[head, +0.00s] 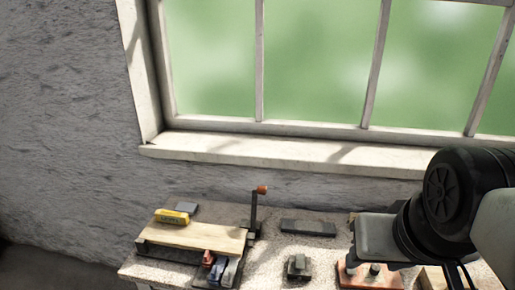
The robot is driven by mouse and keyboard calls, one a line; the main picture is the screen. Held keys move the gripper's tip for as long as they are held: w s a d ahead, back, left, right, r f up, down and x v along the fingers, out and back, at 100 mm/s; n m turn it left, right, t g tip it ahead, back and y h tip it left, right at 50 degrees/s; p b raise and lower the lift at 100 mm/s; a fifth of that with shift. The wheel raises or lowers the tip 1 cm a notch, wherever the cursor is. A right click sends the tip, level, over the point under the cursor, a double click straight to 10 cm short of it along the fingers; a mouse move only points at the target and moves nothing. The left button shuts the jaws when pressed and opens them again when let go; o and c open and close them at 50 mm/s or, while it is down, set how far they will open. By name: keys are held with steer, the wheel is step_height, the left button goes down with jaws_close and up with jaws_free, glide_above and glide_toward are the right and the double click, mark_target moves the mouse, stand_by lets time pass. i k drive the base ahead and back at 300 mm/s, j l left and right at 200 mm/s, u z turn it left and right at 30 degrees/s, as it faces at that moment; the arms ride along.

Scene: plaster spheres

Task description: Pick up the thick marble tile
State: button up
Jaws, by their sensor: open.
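I cannot tell for sure which piece is the thick marble tile. A flat, dark grey rectangular slab (308,228) lies at the back of the speckled worktop, right of a crank handle. A smaller grey slab (186,207) lies at the back left, behind a yellow box. A small dark block on a flat base (298,267) stands nearer the front. My arm comes in from the right and covers the right part of the worktop. The gripper's fingers do not show, and nothing is seen held.
A pale wooden board (195,234) carries the yellow box (172,216). An upright crank with an orange knob (262,189) stands beside it. Red and blue-grey pieces (216,268) lie in front. A reddish-brown block (357,277) sits below my arm. A window sill (280,152) runs behind.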

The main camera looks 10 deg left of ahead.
mark_target(190, 208)
steer(key=u, duration=1.2)
steer(key=z, duration=0.25)
steer(key=i+j+z, duration=0.25)
steer(key=j+z, duration=0.3)
steer(key=i+j+z, duration=0.1)
steer(key=j+z, duration=0.15)
steer(key=i+j, duration=0.15)
steer(key=j, duration=0.55)
steer(key=i+j+z, duration=0.15)
steer(key=j, duration=1.2)
steer(key=i+z, duration=0.05)
